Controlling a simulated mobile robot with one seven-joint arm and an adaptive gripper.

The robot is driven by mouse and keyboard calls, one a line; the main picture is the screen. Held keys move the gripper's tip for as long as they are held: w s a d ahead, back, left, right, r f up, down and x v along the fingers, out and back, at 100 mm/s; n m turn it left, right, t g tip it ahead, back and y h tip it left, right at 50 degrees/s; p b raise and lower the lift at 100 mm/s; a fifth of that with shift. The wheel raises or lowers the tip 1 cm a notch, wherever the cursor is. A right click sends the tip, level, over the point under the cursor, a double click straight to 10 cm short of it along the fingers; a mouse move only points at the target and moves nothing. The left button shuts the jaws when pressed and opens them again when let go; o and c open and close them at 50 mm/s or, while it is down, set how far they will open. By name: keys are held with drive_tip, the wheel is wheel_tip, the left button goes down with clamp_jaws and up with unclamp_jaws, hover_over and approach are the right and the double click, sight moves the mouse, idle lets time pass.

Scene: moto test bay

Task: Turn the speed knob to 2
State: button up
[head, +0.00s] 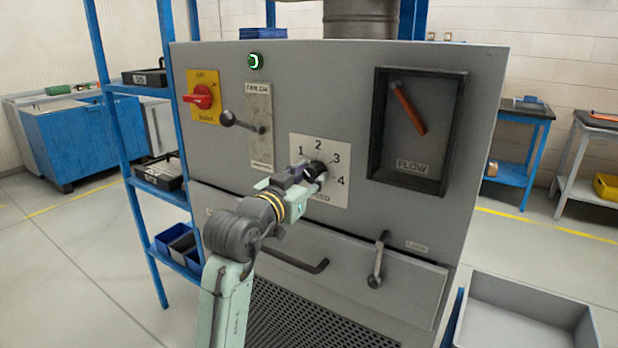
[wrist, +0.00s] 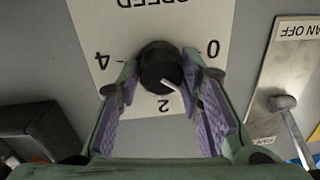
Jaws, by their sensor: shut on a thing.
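The speed knob (wrist: 158,62) is round and black, on a white plate (wrist: 103,18) that appears upside down in the wrist view. Its white pointer line slants down and right there, between the 2 and the right finger, on the side of the 2 towards 0. The 1 and 3 are hidden by the fingers in that view. In the head view the plate (head: 334,146) shows 1, 2, 3 and 4, and the knob is partly hidden. My gripper (head: 311,174) is shut on the knob, its purple-padded fingers on either side.
A fan lever (head: 228,119) and a red switch (head: 201,97) are left of the plate. A recessed flow panel with an orange handle (head: 408,108) is to the right. Below are a black bar handle (head: 300,264) and a grey lever (head: 378,260).

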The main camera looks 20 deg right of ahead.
drive_tip(key=shift+f+m+b, duration=0.1)
drive_tip(key=shift+m+b, duration=0.2)
drive_tip(key=shift+b, duration=0.05)
drive_tip(key=m+b, duration=0.3)
drive_tip(key=b, duration=0.1)
drive_tip(key=shift+f, duration=0.2)
drive_tip(key=m+b, duration=0.2)
drive_tip(key=m, duration=0.1)
drive_tip(key=shift+b, duration=0.4)
drive_tip(key=shift+r+m+h+b, duration=0.2)
drive_tip(key=shift+m+h+b, duration=0.2)
drive_tip(key=shift+m+b, duration=1.1)
drive_tip(key=shift+m, duration=0.4)
drive_tip(key=o, duration=1.2)
drive_tip(key=shift+c, duration=0.2)
